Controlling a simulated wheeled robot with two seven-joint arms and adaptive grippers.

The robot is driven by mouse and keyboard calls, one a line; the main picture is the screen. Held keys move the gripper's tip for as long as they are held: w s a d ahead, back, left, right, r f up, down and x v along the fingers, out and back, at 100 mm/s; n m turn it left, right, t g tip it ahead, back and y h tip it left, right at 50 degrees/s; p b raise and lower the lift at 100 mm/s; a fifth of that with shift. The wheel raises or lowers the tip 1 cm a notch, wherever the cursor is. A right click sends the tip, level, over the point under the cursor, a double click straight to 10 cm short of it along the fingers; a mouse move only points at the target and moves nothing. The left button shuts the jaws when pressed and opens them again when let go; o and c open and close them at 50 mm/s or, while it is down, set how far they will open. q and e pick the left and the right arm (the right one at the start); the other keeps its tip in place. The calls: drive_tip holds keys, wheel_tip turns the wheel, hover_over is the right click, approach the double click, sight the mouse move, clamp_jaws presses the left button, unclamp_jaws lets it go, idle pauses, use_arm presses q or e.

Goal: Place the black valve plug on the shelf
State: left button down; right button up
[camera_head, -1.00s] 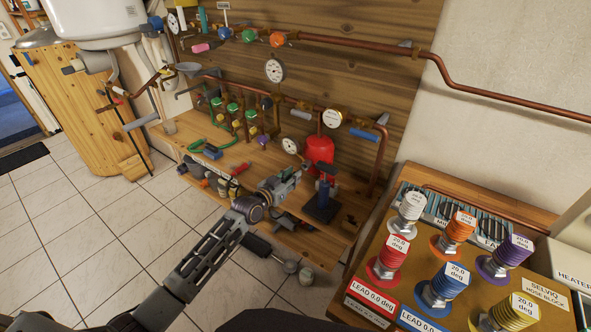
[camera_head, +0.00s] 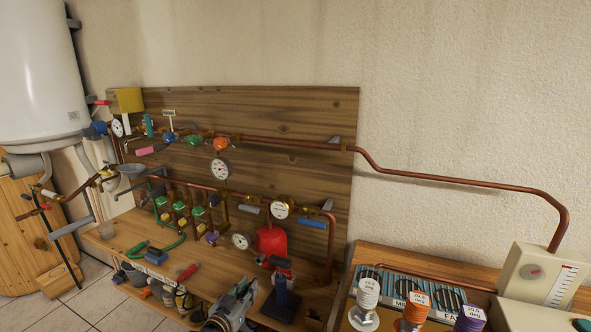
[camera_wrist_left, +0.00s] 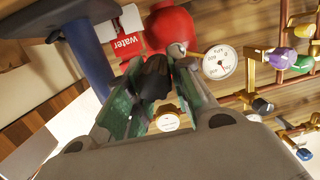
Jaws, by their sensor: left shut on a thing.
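In the left wrist view, the black valve plug (camera_wrist_left: 152,77) is between the green-padded fingers of my left gripper (camera_wrist_left: 158,88), which is shut on it. In the head view, the left gripper (camera_head: 240,297) is at the bottom middle, in front of the wooden shelf (camera_head: 215,268). I cannot make out the plug in that view. The wrist view shows the plug held in the air, with the red container (camera_wrist_left: 172,28) and a pressure gauge (camera_wrist_left: 219,62) beyond it. My right gripper is not in view.
A blue stand (camera_head: 283,297) on a dark base is just right of my left gripper. The red container (camera_head: 271,240) stands behind it. Copper pipes, valves and gauges (camera_head: 241,241) line the wooden back panel.

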use_arm(q)
drive_tip(key=s+a+n+y+p, duration=0.1)
drive_tip(key=s+a+n+y, duration=0.1)
drive_tip(key=s, duration=0.5)
drive_tip(key=s+a+n+y+p, duration=0.1)
drive_tip(key=s+a+y, duration=0.2)
drive_tip(key=s, duration=0.5)
drive_tip(key=shift+a+f+n+t+p, duration=0.25)
drive_tip(key=shift+a+n+t+p, duration=0.15)
drive_tip(key=shift+a, duration=0.4)
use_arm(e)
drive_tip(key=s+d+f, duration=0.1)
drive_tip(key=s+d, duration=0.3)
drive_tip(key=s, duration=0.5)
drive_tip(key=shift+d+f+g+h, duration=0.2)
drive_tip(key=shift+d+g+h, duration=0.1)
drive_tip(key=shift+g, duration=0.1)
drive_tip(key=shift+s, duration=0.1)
use_arm(q)
drive_tip(key=shift+a+f, duration=0.1)
drive_tip(key=shift+a, duration=0.05)
